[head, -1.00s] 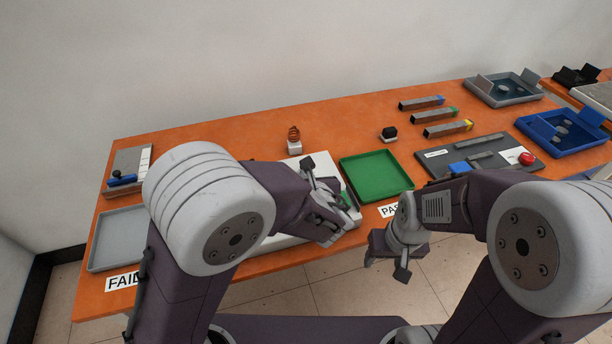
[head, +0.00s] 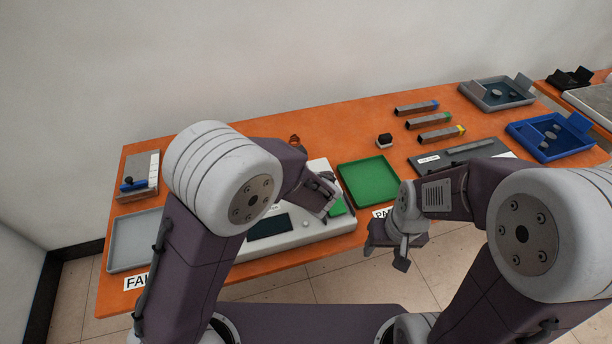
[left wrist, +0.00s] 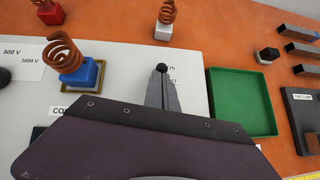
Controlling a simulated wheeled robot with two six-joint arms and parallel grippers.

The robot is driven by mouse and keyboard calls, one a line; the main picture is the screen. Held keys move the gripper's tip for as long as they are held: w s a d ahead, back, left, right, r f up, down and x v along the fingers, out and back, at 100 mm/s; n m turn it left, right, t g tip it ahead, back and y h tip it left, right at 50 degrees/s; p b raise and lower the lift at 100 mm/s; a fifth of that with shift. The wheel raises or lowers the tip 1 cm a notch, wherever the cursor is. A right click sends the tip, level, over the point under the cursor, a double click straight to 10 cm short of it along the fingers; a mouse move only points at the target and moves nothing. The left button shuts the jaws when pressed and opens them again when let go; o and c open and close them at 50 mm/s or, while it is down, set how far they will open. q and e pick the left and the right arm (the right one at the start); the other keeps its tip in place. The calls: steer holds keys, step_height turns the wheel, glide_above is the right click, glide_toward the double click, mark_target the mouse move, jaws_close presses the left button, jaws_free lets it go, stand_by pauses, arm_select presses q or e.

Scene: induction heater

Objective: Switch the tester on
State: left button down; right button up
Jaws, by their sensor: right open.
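The tester (head: 285,238) is a pale box at the table's front edge with a dark screen. Its white top also shows in the left wrist view (left wrist: 120,75), with a black-ball switch knob (left wrist: 162,68) beside ON/OFF lettering, partly covered. My left gripper (head: 331,208) is over the tester's right part. In the left wrist view its fingers (left wrist: 162,90) look closed together, their tips right by the knob; I cannot tell whether they touch it. A copper coil on a blue base (left wrist: 75,70) sits on the tester. My right gripper (head: 388,252) is open and empty before the table's front edge.
A green tray (head: 368,181) lies right of the tester, a grey tray (head: 128,240) left of it. A coil on a white base (left wrist: 163,30) stands behind. Several metal bars (head: 417,107) and a blue fixture (head: 552,135) are at right.

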arm_select(q)
steer(key=w+r+g+p, duration=0.1)
steer(key=p, duration=0.4)
steer(key=w+r+g+p, duration=0.1)
steer(key=g+p, duration=0.1)
steer(key=p, duration=0.3)
steer(key=shift+a+h+p, duration=0.3)
steer(key=shift+a+h, duration=0.1)
steer(key=shift+w+f, duration=0.15)
steer(key=shift+f, duration=0.3)
steer(key=shift+r+p, duration=0.65)
steer(key=shift+r, duration=0.2)
